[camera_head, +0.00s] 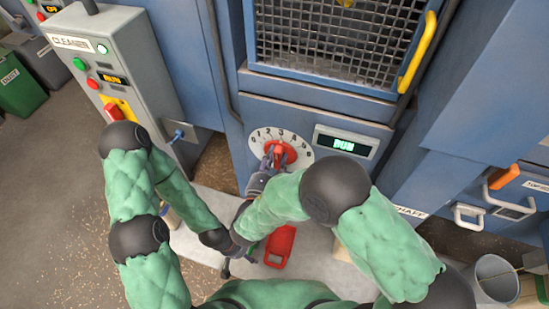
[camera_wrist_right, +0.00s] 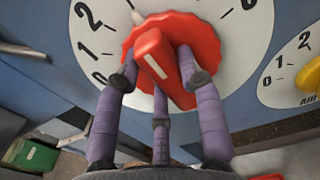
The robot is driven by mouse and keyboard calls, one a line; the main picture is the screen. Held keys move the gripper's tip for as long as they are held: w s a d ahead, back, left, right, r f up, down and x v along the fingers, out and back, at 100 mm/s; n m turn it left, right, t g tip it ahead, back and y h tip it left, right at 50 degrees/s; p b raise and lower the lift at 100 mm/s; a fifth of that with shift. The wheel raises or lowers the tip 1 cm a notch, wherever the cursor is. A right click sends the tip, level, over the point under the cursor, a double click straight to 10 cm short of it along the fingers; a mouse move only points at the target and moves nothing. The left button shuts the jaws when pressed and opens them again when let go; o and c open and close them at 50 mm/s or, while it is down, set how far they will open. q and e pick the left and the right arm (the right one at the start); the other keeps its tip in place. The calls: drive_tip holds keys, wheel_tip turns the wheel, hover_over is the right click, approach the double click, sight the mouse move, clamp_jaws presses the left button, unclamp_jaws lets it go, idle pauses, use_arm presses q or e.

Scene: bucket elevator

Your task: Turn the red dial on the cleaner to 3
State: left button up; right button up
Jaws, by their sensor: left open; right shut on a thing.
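The red dial (camera_head: 288,153) sits on a round white number plate (camera_head: 258,145) on the blue machine front. In the right wrist view, the dial (camera_wrist_right: 205,45) has a raised red grip bar with a white line. The bar points up and left, past the printed 2; the exact number it meets is hard to read. My right gripper (camera_head: 270,160) is shut on the bar, with fingers on both sides of it in the right wrist view (camera_wrist_right: 160,80). My left gripper (camera_head: 238,262) is open and empty, low in front of the machine, partly hidden by my arms.
A display reading RUN (camera_head: 344,145) is right of the dial. A grey CLEANER box (camera_head: 95,45) with buttons stands at left. A yellow knob (camera_wrist_right: 309,76) on a smaller scale is nearby. A grey bucket (camera_head: 495,280) stands at lower right.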

drive_tip(key=o, duration=1.2)
drive_tip(key=shift+c, duration=0.2)
drive_tip(key=v, duration=1.2)
